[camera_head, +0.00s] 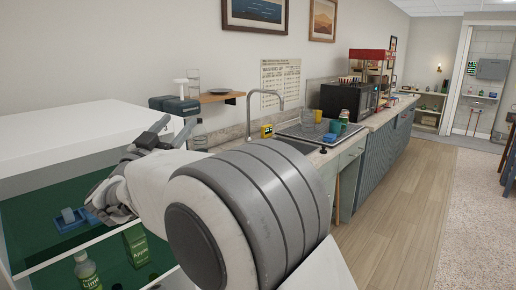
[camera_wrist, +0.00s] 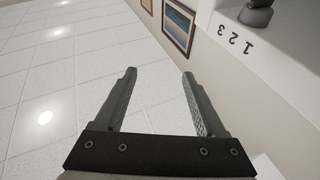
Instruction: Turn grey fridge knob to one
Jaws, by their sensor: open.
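The grey knob (camera_wrist: 257,13) shows in the wrist view at the top right edge, partly cut off. It sits on a white panel (camera_wrist: 285,45) with the numbers 1 2 3 beside it, tilted in this view. My gripper (camera_wrist: 158,76) is open with nothing between its fingers. Its fingertips are left of and below the knob in the picture, apart from it. In the head view the white fridge (camera_head: 70,135) with a green interior is at the left, and my arm covers part of it. I cannot make out the knob there.
A lime bottle (camera_head: 87,270), an apple carton (camera_head: 136,246) and a blue tray (camera_head: 72,222) are in the fridge. A counter with a sink (camera_head: 290,145), a microwave (camera_head: 345,100) and a red popcorn machine (camera_head: 372,55) runs along the wall. The wooden floor (camera_head: 405,190) at right is clear.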

